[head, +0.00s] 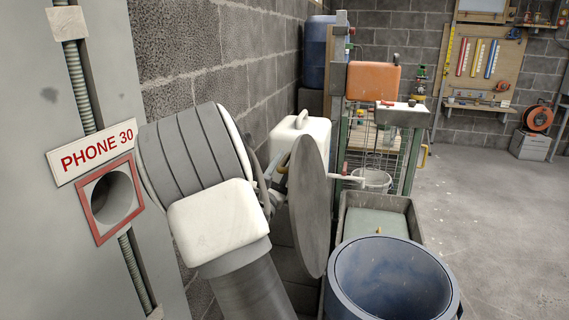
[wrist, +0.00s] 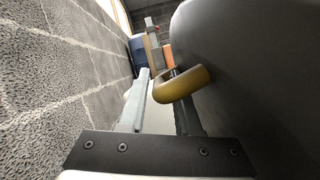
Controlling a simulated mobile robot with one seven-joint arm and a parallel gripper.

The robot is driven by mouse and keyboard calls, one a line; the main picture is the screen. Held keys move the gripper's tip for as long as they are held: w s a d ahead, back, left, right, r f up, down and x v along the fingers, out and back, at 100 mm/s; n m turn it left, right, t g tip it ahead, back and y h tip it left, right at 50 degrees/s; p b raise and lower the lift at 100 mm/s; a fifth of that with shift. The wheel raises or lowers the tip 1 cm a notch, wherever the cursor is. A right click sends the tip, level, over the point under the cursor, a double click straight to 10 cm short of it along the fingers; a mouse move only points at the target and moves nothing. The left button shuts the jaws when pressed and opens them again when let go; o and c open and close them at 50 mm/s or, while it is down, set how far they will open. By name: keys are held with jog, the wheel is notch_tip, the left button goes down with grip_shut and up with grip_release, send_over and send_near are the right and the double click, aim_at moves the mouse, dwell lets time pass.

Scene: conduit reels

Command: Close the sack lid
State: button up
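A round grey lid (head: 308,215) stands nearly upright beside the open blue drum (head: 345,290) in the head view. In the wrist view the lid's dark face (wrist: 265,70) fills the right side. A brass-coloured loop handle (wrist: 181,84) sticks out from that face. My gripper (wrist: 160,76) has its fingers apart, with a gap between them. The loop crosses the right finger near its tip; I cannot tell whether that finger passes through it. In the head view my gripper is partly hidden behind my arm, on the lid's left side. I see no sack.
A grey trough (head: 412,222) stands behind the drum. A white container (head: 300,135) and an orange one (head: 372,81) are farther back. A block wall (head: 200,50) runs close along the left. The floor (head: 500,210) to the right is clear.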

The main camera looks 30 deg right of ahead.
grip_shut()
jog(key=shift+f, duration=0.1)
dwell(1.3)
